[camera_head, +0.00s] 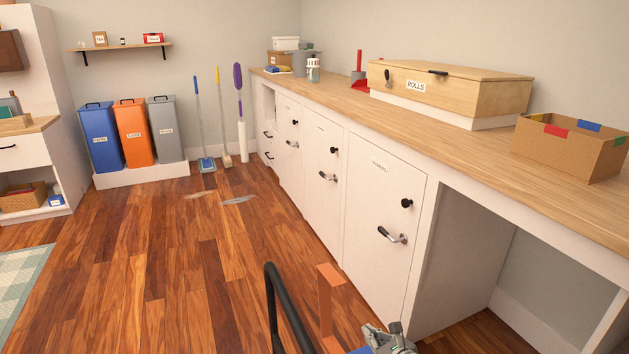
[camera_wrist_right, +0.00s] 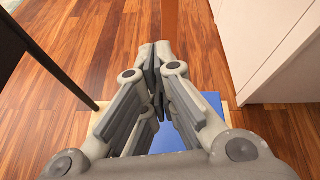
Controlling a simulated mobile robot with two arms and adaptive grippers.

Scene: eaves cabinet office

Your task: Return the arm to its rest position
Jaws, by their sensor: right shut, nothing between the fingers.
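My right gripper (camera_head: 378,332) shows at the bottom edge of the head view, in front of the white cabinets and well below the worktop. In the right wrist view its two fingers (camera_wrist_right: 156,58) meet at the tips, shut with nothing between them. The fingers point out over the wooden floor (camera_wrist_right: 110,45). The right arm behind the gripper is mostly out of the head view. My left gripper is in neither view.
A black bar (camera_head: 283,305) and an orange upright (camera_head: 325,295) stand near the gripper. A blue surface (camera_wrist_right: 170,137) lies beneath it. White cabinet doors (camera_head: 378,225) with protruding handles are close on the right. Floor (camera_head: 150,270) is open on the left.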

